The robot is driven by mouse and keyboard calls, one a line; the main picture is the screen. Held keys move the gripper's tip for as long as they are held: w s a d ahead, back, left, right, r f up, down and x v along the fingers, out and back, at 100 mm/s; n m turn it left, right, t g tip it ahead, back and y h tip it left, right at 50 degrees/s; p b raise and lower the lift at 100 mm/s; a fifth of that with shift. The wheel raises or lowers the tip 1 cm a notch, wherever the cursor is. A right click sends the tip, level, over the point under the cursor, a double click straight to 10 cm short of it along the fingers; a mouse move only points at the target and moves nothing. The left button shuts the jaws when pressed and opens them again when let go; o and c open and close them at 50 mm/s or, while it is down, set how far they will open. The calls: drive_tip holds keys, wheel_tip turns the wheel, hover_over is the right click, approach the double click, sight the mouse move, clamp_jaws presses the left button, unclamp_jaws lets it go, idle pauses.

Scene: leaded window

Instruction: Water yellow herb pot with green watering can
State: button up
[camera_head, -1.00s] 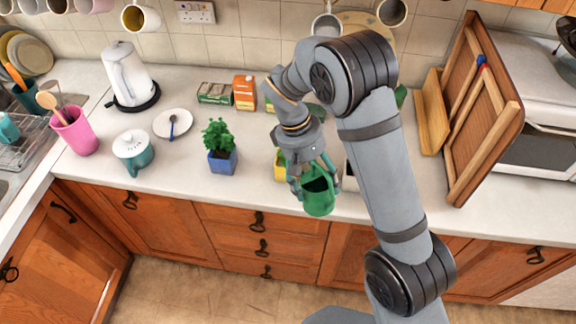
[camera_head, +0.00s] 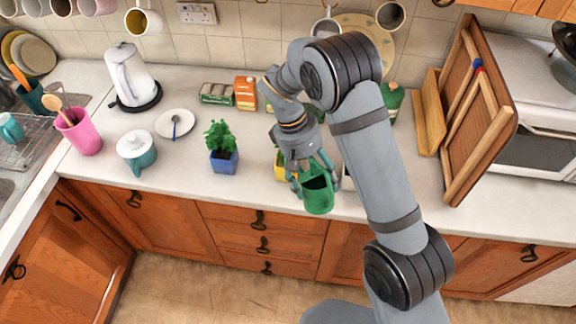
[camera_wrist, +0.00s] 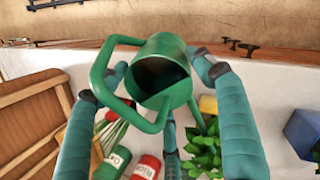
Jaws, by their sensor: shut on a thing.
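The green watering can (camera_head: 319,195) hangs in my gripper (camera_head: 308,178), in front of the counter's front edge in the head view. In the wrist view my fingers close around the can (camera_wrist: 163,75), and its dark open top faces the camera. The yellow herb pot (camera_head: 280,170) stands on the counter just left of the can, mostly hidden behind my gripper. In the wrist view a bit of the yellow pot (camera_wrist: 208,105) and its green leaves (camera_wrist: 205,150) show beside the can, under a finger. I cannot tell whether any water is flowing.
A blue pot with a plant (camera_head: 223,162) stands left of the yellow pot. Cartons (camera_head: 246,93) and a green bottle (camera_head: 392,103) stand behind.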

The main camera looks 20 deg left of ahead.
drive_tip(key=shift+r+h+p, duration=0.3)
drive_tip(key=shift+r+p, duration=0.15)
drive_tip(key=shift+p, duration=0.65)
idle(1.1)
drive_tip(key=shift+f, duration=0.2)
drive_tip(key=shift+f+b, duration=0.35)
drive_tip(key=shift+b, duration=0.7)
drive_tip(key=f+t+y+b, duration=0.1)
drive_tip(key=b, duration=0.3)
drive_tip(key=shift+s+d+f+b, duration=0.1)
drive_tip(key=shift+f+b, duration=0.25)
drive_tip(key=shift+b, duration=0.05)
drive_tip(key=shift+r, duration=0.15)
wheel_tip(320, 180, up, 6)
drive_tip(key=p, duration=0.5)
